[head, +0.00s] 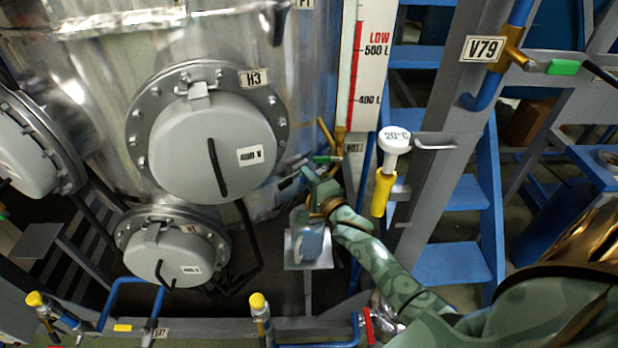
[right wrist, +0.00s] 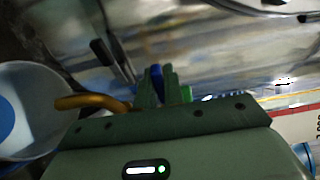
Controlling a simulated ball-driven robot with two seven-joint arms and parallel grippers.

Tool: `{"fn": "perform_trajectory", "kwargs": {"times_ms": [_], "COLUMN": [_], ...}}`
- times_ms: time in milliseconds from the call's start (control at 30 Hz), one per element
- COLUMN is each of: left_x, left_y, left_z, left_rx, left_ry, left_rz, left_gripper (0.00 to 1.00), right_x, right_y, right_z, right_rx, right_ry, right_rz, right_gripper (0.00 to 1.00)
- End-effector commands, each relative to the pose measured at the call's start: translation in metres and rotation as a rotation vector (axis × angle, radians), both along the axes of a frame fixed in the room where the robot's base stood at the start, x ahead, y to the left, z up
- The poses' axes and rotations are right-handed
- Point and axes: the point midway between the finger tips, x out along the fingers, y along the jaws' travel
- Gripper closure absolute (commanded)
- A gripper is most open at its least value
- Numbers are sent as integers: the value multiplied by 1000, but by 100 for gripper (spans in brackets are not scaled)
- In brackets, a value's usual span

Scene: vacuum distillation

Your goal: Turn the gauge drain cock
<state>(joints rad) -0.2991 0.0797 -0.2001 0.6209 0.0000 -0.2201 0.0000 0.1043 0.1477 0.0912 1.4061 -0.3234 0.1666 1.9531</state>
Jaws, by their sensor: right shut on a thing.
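The gauge drain cock (head: 327,158), with a green handle, sits below the foot of the level gauge board (head: 366,65), beside the vessel. My right gripper (head: 308,172) reaches up to it from the lower right, its fingers close to the handle. The fingers hide most of the grip. A curved brass pipe (right wrist: 92,102) shows left of the fingers. My left gripper is not in view.
A container (head: 308,240) stands on a small shelf below the cock; its white rim (right wrist: 50,75) shows in the right wrist view. The steel vessel with manhole H3 (head: 212,155) is left. A yellow-handled thermometer (head: 385,190) and blue steps (head: 455,262) are right.

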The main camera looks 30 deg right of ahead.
Motion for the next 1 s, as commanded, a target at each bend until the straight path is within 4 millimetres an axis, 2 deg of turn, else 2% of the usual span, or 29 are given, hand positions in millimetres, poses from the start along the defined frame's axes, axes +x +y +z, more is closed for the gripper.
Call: {"fn": "perform_trajectory", "kwargs": {"times_ms": [300,667,700,733,767,1000], "left_x": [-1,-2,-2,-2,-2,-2], "left_y": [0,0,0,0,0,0], "left_z": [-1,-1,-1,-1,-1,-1], "left_rx": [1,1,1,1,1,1], "left_ry": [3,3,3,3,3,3], "left_rz": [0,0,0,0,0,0], "left_gripper": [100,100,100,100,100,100], "right_x": [11,11,11,11,11,11], "right_y": [-1,-1,-1,-1,-1,-1], "right_z": [1,0,0,0,0,0], "right_rx": [6,-1,-1,-1,0,0], "right_ry": [-1,3,3,3,3,4], "right_rz": [-203,-220,-220,-220,-220,-219], "right_gripper": [100,100,79,71,68,68]}}
